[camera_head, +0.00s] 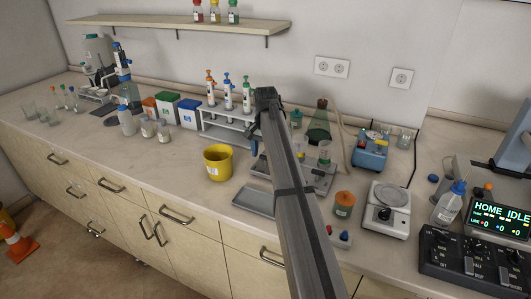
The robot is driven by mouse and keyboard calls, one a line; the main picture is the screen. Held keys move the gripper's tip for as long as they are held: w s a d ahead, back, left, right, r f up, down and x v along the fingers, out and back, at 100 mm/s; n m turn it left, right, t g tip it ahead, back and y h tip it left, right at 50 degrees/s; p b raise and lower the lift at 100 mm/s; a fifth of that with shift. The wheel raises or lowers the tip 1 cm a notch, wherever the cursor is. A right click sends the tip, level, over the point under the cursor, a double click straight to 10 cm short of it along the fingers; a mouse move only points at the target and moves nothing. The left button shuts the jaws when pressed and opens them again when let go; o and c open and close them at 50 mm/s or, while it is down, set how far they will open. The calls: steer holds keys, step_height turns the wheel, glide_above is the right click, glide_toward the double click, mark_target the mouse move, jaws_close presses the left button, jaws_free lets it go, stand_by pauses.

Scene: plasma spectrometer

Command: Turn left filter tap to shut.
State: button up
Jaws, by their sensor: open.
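A grey metal stand that looks like the filter unit (318,180) sits mid-bench, with clear cups on its right part. My arm crosses in front of its left part, so I cannot make out the left filter tap or how it is turned. My gripper (267,95) is the small dark end of the arm.
A yellow pot (218,163) and a grey tray (253,201) stand left of my arm. An orange-lidded jar (343,204), a balance (387,212), a blue device (370,150) and a green flask (318,122) stand to the right. The front left bench is clear.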

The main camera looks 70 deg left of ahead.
step_height(320, 180, up, 14)
stand_by(0.6)
stand_by(0.4)
step_height(320, 180, up, 8)
stand_by(1.0)
steer(key=shift+f, duration=0.1)
stand_by(0.3)
